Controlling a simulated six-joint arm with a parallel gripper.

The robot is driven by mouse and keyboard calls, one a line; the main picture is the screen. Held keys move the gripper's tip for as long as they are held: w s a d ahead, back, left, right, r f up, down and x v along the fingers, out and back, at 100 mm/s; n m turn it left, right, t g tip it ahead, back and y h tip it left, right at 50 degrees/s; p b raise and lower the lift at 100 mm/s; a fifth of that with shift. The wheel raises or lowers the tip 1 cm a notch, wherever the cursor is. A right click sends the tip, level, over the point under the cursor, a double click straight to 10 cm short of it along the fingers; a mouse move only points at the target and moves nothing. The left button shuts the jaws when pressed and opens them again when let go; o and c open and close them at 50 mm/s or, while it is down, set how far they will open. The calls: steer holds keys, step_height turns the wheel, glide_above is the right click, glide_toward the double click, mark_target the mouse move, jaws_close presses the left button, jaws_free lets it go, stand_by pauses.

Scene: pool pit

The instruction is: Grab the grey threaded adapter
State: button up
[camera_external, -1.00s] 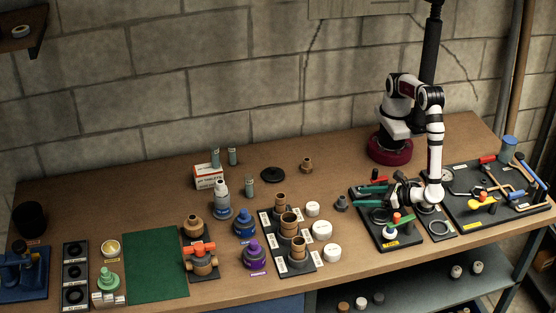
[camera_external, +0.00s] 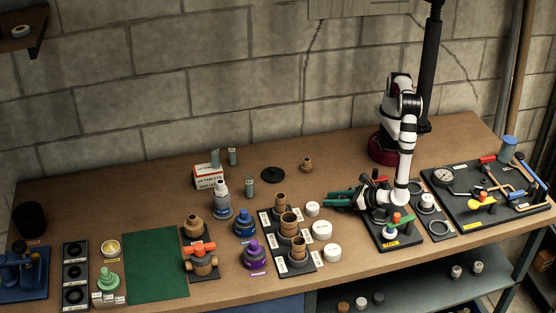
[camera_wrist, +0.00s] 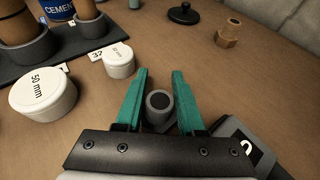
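The grey threaded adapter (camera_wrist: 159,104) stands upright on the bench in the wrist view, with its round dark opening facing up. My gripper (camera_wrist: 160,72) is open, with one teal finger on each side of the adapter. Small gaps show between the adapter and both fingers. The adapter's lower part is partly hidden by the gripper body. In the external view my gripper (camera_external: 326,198) is low over the bench, pointing left, and mostly hides the adapter.
White caps (camera_external: 322,229) and a black tray of brown fittings (camera_external: 306,264) stand left of my gripper. A tool tray (camera_external: 397,240) lies at its right. A brown fitting (camera_external: 307,165) and a black disc (camera_external: 273,174) stand farther back. Bench between them is clear.

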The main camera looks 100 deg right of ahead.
jaws_close()
